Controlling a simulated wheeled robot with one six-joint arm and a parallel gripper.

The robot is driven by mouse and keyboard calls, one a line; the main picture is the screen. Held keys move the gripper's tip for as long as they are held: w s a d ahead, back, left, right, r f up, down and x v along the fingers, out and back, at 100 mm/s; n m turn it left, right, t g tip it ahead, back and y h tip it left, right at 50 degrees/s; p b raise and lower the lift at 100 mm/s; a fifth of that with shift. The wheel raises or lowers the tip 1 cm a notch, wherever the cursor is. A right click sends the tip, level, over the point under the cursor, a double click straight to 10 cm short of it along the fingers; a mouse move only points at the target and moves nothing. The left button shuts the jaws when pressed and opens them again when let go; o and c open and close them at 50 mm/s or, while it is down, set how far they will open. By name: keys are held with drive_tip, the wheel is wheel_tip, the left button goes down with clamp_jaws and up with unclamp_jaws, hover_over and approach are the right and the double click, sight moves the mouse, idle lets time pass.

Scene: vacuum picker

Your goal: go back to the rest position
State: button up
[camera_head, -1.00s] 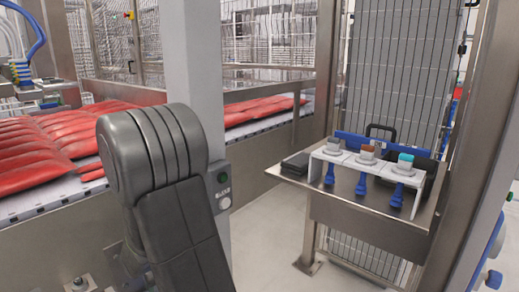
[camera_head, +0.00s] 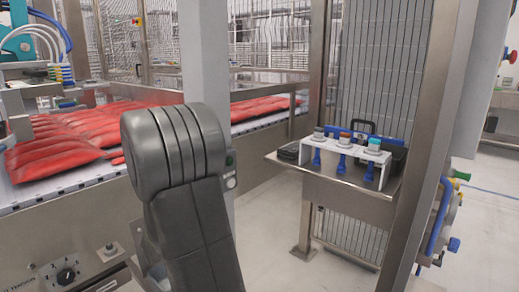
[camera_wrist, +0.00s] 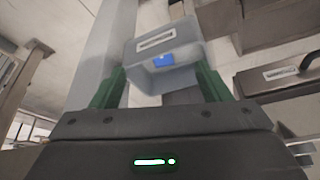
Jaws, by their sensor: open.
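My gripper (camera_wrist: 160,68) shows in the wrist view, with two green fingers spread apart. A pale grey box-like part (camera_wrist: 185,50) with a blue patch shows between and beyond the fingers; I cannot tell whether it touches them. In the head view, a dark grey link of my arm (camera_head: 180,160) stands upright in front of a grey post, and my gripper is out of sight there.
A steel shelf (camera_head: 345,187) holds a white rack (camera_head: 350,154) with several blue-handled tools. Red bags (camera_head: 60,152) lie on a conveyor at the left. A steel post (camera_head: 435,130) stands at the right. Pale floor (camera_head: 265,250) is open below the shelf.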

drive_tip(key=w+d+m+h+b, duration=0.1)
drive_tip(key=w+d+m, duration=0.3)
drive_tip(key=d, duration=0.6)
drive_tip(key=w+d+m+h+b, duration=0.2)
drive_tip(key=w+d+m, duration=0.2)
drive_tip(key=w+d, duration=0.4)
drive_tip(key=shift+d+f+m+b, duration=0.3)
drive_tip(key=shift+d, duration=1)
